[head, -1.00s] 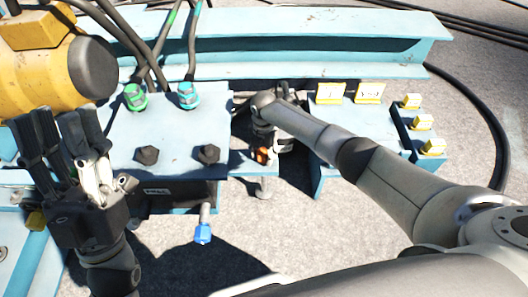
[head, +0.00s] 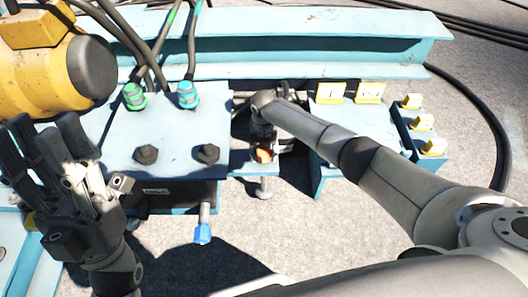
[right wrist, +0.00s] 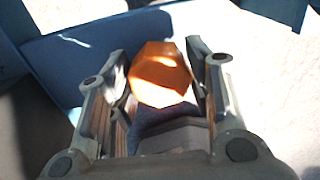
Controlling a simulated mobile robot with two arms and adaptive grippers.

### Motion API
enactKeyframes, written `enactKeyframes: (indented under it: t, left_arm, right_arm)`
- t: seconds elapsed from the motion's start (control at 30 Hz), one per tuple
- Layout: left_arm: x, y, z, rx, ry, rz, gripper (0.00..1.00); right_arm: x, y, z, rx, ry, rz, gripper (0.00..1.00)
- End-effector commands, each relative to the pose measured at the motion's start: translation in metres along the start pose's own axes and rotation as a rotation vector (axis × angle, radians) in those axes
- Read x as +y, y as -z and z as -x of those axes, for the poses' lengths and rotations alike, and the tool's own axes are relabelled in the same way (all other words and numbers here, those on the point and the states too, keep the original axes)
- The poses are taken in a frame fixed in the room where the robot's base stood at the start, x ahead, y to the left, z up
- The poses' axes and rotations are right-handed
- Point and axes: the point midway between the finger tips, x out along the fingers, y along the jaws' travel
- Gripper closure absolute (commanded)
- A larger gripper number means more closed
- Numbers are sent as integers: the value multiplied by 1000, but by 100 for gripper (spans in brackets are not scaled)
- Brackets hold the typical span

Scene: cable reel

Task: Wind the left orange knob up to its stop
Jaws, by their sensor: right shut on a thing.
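One orange knob (head: 264,154) shows in the head view, low in the gap between the two blue blocks. In the right wrist view the faceted orange knob (right wrist: 160,78) sits between the fingers. My right gripper (head: 270,143) is shut on it, with a finger on each side. The arm and gripper hide part of the knob and its mount in the head view. No second orange knob is visible, and no stop can be made out. My left gripper (head: 46,120) is empty, its fingers apart, at the left beside the yellow cylinder.
A yellow cylinder (head: 40,75) is at the upper left. The left blue block (head: 170,125) carries cable glands and dark bolts; a blue-tipped rod (head: 203,232) hangs below it. White-yellow labels (head: 331,93) and yellow-topped parts (head: 422,122) are at the right. A blue beam (head: 270,45) runs behind.

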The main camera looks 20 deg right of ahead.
Motion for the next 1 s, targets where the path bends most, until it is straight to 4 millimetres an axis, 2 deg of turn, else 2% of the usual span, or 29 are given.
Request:
enactKeyframes:
  t: [0.43,0.47,0.6,1.0]
  left_arm:
    - [0,0,0,1,0,0,60]
    - [0,0,0,1,0,0,60]
    - [0,1,-1,2,1,0,60]
    - [-1,1,-1,0,5,-2,60]
  right_arm:
    - [0,1,0,3,1,12,77]
    - [0,1,0,3,1,12,50]
    - [0,1,0,2,1,11,34]
    - [0,0,5,0,0,9,34]
